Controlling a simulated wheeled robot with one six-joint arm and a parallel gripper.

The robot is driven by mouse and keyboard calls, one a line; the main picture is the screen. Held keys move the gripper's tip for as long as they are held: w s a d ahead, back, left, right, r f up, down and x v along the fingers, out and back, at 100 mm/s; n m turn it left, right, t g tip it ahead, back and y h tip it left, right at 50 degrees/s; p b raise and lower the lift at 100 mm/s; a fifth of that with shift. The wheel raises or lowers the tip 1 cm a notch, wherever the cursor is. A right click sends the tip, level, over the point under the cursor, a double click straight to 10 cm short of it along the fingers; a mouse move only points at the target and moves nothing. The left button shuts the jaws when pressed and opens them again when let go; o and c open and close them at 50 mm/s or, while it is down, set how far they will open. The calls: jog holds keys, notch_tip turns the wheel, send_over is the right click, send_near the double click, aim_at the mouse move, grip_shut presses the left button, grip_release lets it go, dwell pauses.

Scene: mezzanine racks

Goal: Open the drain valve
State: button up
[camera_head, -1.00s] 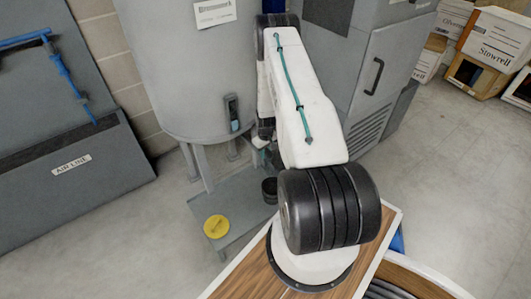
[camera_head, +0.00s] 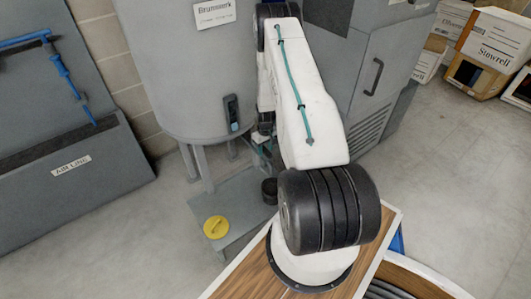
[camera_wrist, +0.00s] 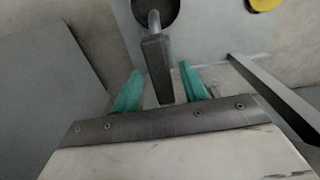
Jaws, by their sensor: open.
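The grey tank (camera_head: 180,75) stands on legs at the upper left of the head view. In the wrist view a dark grey lever (camera_wrist: 157,65) with a pale rounded stem end lies between my fingers; it looks like the drain valve's handle. My gripper (camera_wrist: 160,90) is open, with one teal finger on each side of the lever and small visible gaps. In the head view my gripper is mostly hidden behind my arm, low beside the tank's underside. The valve body cannot be made out.
A dark cup (camera_head: 269,191) and a yellow disc (camera_head: 216,227) are on the low grey platform (camera_head: 238,205) under the tank. A tank leg (camera_head: 203,165) is left of my gripper. A grey cabinet (camera_head: 385,75) stands at right. Open floor lies between the platform and the air-line panel (camera_head: 75,165).

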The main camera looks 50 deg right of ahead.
aim_at(266, 149)
jog(key=shift+r, duration=2.35)
jog(key=s+a+r+m+g+y, duration=0.1)
jog(key=s+a+g+y, duration=0.1)
jog(key=s+a, duration=0.25)
jog(key=s+a+r, duration=0.2)
jog(key=a+r, duration=0.5)
jog(key=r, duration=0.5)
jog(key=s+a+r+g, duration=0.1)
jog(key=s+a+r, duration=0.1)
jog(key=a+r, duration=0.65)
jog(key=s+a+r, duration=0.3)
jog(key=a+r, duration=0.1)
jog(key=r, duration=1.1)
jog(key=s+a+r+n+t+h, duration=0.2)
jog(key=s+a+r+n+t, duration=0.1)
jog(key=s+a+r, duration=1.1)
jog(key=shift+s+a+r+n+t, duration=0.3)
jog(key=shift+a+r+t, duration=0.15)
jog(key=shift+t, duration=0.25)
